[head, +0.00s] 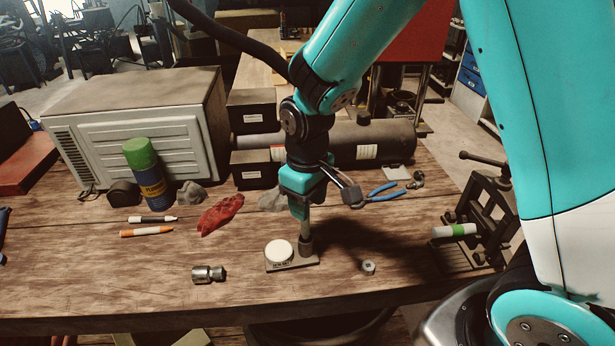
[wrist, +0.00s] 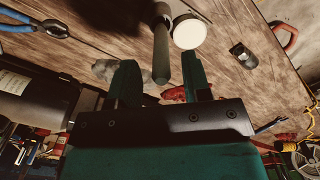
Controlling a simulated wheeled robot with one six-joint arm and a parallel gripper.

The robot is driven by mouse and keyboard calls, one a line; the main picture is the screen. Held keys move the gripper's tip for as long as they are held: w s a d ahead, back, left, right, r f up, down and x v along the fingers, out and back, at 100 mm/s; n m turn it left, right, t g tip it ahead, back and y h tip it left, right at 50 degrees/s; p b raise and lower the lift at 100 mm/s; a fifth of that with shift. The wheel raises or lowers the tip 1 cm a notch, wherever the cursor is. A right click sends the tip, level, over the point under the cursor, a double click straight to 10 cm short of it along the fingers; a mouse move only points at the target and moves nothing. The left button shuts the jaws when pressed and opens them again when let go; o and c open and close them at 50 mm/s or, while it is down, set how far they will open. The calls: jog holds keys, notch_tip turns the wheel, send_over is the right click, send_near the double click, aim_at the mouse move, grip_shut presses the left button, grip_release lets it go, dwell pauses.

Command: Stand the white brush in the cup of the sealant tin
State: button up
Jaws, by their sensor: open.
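The sealant tin (head: 279,250) has a round white lid and sits on a small labelled base plate (head: 291,267) near the table's front. A short dark cup (head: 305,245) stands at the plate's right end. A slim brush (head: 307,224) stands upright in the cup; its handle looks greyish, and its lower end is hidden inside. My gripper (head: 303,208) is above the cup, pointing down and open. In the wrist view the brush handle (wrist: 161,55) reaches up between my two spread fingers (wrist: 160,85), with gaps beside it. The tin's white lid (wrist: 189,32) shows beside it.
A metal fitting (head: 208,274) lies left of the tin, and a small nut (head: 368,267) lies right. A red rag (head: 220,213), blue pliers (head: 383,192), two pens (head: 150,225) and a spray can (head: 148,172) lie or stand behind.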

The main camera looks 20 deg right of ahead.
notch_tip(320, 180, up, 9)
jog(key=shift+b, duration=0.5)
jog(key=s+a+r+y, duration=0.2)
jog(key=s, duration=0.7)
jog(key=s+a+r+n+y, duration=0.1)
jog(key=s+a+r+y, duration=0.1)
jog(key=s, duration=0.7)
jog(key=shift+a+r, duration=0.4)
jog(key=shift+r, duration=0.1)
jog(key=shift+s, duration=0.1)
notch_tip(320, 180, down, 3)
jog(key=b, duration=0.3)
jog(key=shift+f, duration=0.2)
